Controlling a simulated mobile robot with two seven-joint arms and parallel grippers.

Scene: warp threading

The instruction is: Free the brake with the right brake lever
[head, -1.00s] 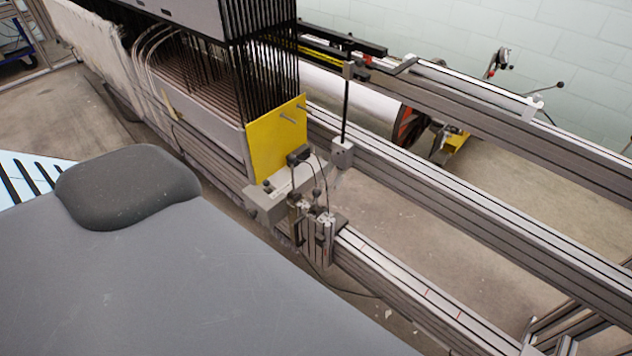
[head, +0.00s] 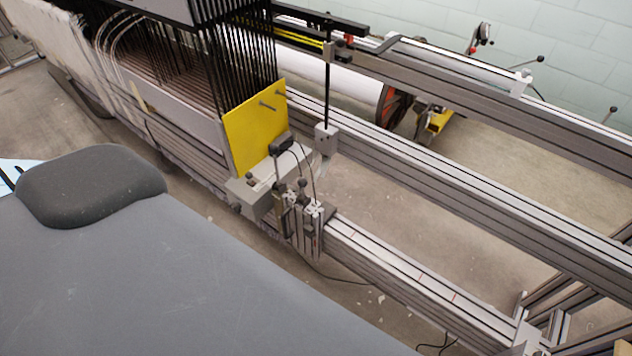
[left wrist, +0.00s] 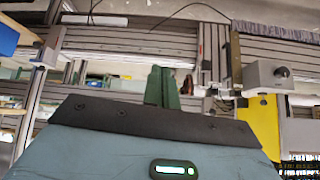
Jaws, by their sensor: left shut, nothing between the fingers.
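Several thin levers stand at the far right beyond the frame in the head view. One has a red part and a dark knob (head: 475,45). A grey rod with a black ball end (head: 540,59) rises from the upper rail. A third lever with a dark knob (head: 612,110) stands near the right edge. I cannot tell which is the right brake lever. My left gripper (left wrist: 163,72) shows only in the left wrist view, its green fingers shut and empty, away from these levers. My right gripper is in neither view.
Long aluminium rails (head: 450,185) run between me and the levers. A yellow plate (head: 255,128) and black heddle frames stand at the left. A white roller (head: 350,92) lies behind. Bare floor (head: 385,230) shows between the rails.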

